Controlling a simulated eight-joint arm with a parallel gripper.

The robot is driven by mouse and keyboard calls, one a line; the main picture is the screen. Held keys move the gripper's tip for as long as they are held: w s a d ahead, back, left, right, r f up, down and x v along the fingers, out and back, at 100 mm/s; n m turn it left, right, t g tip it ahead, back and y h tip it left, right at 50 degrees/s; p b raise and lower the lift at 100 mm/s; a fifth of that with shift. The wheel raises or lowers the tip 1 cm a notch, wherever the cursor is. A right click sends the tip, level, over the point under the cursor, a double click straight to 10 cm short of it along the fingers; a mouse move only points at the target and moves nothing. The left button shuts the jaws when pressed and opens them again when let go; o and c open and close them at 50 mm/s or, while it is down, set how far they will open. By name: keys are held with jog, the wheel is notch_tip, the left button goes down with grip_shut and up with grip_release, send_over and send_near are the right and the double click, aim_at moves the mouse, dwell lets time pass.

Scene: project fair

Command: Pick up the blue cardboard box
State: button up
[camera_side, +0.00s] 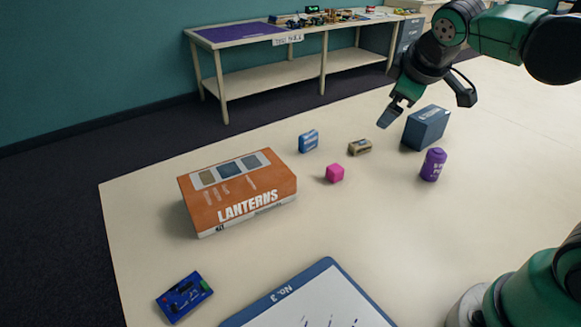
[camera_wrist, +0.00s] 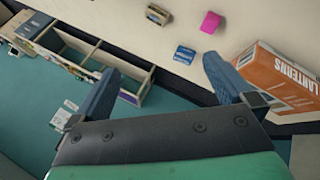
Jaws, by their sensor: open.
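A blue cardboard box (camera_side: 427,128) stands on the pale table at the right in the side view, with pale print on its front. I do not make it out in the wrist view. My gripper (camera_side: 391,113) is open and empty, above the table, with its fingertips at the left of this box in the picture. Its two spread fingers show in the wrist view (camera_wrist: 158,82). A much smaller blue packet (camera_side: 308,141) stands farther left, and it also shows in the wrist view (camera_wrist: 184,55).
A purple bottle (camera_side: 433,164) stands just in front of the blue box. A small brown box (camera_side: 360,147) and a pink cube (camera_side: 335,173) lie to its left. A large orange LANTERNS box (camera_side: 237,190), a blue circuit board (camera_side: 184,297) and a blue-edged board (camera_side: 310,300) lie farther off.

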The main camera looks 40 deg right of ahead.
aim_at(426, 115)
jog(key=w+d+n+g+h, duration=0.3)
jog(key=d+n+h, duration=0.3)
jog(key=d, duration=0.4)
jog(key=w+d+n+g+h, duration=0.2)
jog(key=w+d+n+h, duration=0.2)
jog(key=d+n+h, duration=0.45)
jog(key=shift+m+g+y, duration=0.3)
jog(key=shift+m+y, duration=0.05)
jog(key=f, duration=0.5)
jog(key=d+f, duration=0.1)
jog(key=f, duration=0.8)
jog(key=shift+d+f, duration=0.3)
jog(key=shift+d, duration=0.05)
jog(key=shift+s+d+f, duration=0.1)
jog(key=shift+d+f, duration=0.1)
jog(key=shift+d, duration=2.6)
jog(key=c, duration=1.3)
